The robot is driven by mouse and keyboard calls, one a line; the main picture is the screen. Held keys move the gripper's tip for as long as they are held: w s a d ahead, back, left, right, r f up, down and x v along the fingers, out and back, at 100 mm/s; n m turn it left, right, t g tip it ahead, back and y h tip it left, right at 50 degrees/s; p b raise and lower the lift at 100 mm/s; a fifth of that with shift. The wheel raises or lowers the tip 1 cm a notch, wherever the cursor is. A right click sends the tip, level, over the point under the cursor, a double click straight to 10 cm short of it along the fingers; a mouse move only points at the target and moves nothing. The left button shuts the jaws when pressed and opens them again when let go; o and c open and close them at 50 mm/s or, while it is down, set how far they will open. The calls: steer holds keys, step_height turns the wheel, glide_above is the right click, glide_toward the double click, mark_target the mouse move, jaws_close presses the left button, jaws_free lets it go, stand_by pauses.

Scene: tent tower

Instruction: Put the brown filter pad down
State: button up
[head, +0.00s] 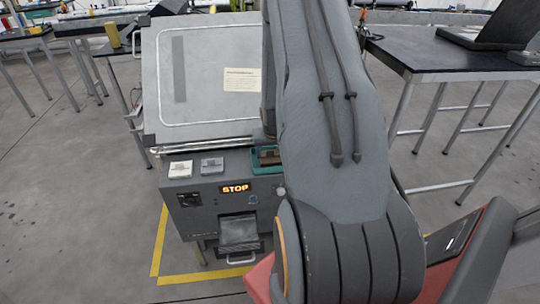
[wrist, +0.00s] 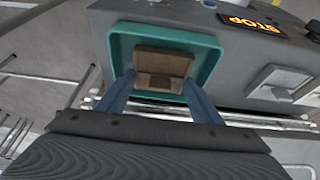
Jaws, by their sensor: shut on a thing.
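The brown filter pad (wrist: 164,63) is between the two blue fingers of my gripper (wrist: 158,84) in the wrist view. My gripper is shut on it. The pad is over or inside a teal tray (wrist: 119,48); I cannot tell whether it touches the tray's floor. In the head view, brown shows in the teal tray (head: 251,166) on top of the grey machine, at its right side. My arm hides the tray's right part and my gripper in that view.
The grey machine (head: 190,218) has a lit STOP display, a raised lid (head: 205,100) behind, and two light blocks (head: 180,169) left of the tray. Yellow floor tape (head: 158,240) surrounds it. A dark table (head: 440,55) stands at right, with other tables at left.

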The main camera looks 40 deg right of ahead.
steer(key=shift+f, duration=0.55)
steer(key=shift+f, duration=0.1)
steer(key=o, duration=1)
steer(key=shift+o, duration=0.2)
steer(key=p+v, duration=0.2)
steer(key=v, duration=1)
steer(key=s+a+r+n, duration=0.2)
steer(key=s+a+r, duration=0.2)
steer(key=a, duration=0.6)
steer(key=s+a+r+n+g+y, duration=0.1)
steer(key=s+a+r, duration=0.3)
steer(key=a, duration=0.6)
steer(key=s+a+r+n+g+y, duration=0.1)
steer(key=s+a+r+n, duration=0.2)
steer(key=a, duration=0.7)
steer(key=shift+s+r, duration=0.6)
steer(key=shift+r, duration=0.15)
